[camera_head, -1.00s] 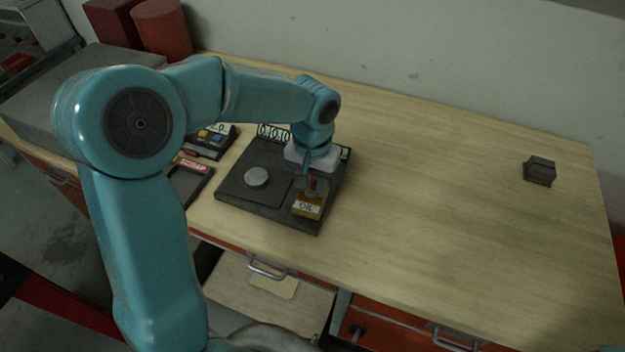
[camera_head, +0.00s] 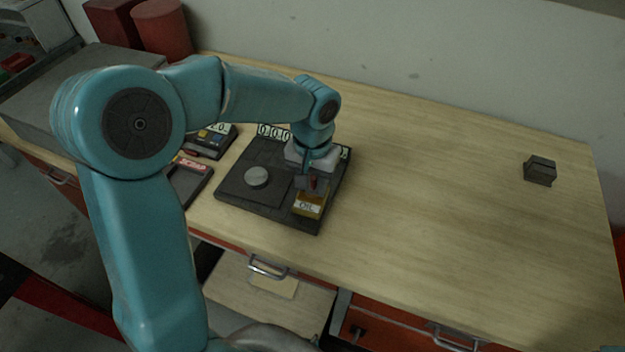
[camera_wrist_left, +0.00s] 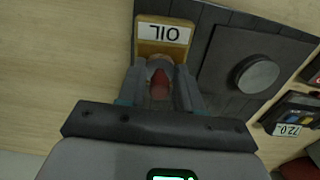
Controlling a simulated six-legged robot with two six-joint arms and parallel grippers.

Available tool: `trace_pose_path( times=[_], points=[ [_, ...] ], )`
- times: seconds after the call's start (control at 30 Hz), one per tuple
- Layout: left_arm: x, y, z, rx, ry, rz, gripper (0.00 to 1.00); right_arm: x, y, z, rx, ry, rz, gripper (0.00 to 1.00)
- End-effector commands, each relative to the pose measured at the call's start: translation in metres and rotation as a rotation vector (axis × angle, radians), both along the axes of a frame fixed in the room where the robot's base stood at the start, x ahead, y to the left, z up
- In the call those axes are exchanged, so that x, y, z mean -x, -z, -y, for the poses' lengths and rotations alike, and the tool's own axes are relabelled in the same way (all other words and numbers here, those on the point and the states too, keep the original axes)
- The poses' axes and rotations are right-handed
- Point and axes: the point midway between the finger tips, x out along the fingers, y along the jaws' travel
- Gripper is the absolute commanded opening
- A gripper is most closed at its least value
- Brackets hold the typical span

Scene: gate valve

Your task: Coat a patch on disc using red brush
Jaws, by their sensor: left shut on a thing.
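My left gripper (camera_head: 312,184) is shut on the red brush (camera_head: 314,182), directly over the yellow container labelled OIL (camera_head: 309,204). In the left wrist view the red brush (camera_wrist_left: 160,84) sits between the two fingers (camera_wrist_left: 160,88), and its far end is at the OIL container (camera_wrist_left: 165,36). I cannot tell whether the bristles are inside the container. The grey disc (camera_head: 257,177) lies on the dark plate to the left of the container. It also shows in the left wrist view (camera_wrist_left: 257,74). My right gripper is not in view.
The dark base plate (camera_head: 240,196) carries the disc and container. A tray labelled SCRAP (camera_head: 190,182) and a small device with a display (camera_head: 212,140) stand to its left. A dark block (camera_head: 540,170) is far right. The table between is clear.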

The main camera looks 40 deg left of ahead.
Motion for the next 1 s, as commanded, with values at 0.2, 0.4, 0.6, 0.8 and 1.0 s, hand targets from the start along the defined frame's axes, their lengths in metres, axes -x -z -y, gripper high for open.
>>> trace_pose_path(
  times=[0.2,0.4,0.6,0.8,1.0],
  points=[
    [0.001,-0.001,0.0,0.001,0.001,-0.006,0.1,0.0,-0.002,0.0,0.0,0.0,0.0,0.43],
    [0.001,-0.019,0.0,0.001,0.0,-0.003,0.1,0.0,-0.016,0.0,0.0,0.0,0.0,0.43],
    [0.001,-0.037,0.0,0.0,0.0,-0.002,0.1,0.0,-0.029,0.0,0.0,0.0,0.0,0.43],
    [0.0,-0.055,0.0,0.0,0.0,-0.001,0.1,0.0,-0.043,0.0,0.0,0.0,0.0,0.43],
    [0.0,-0.07,0.0,0.0,0.0,-0.001,0.1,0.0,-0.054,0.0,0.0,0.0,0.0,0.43]
  ],
)
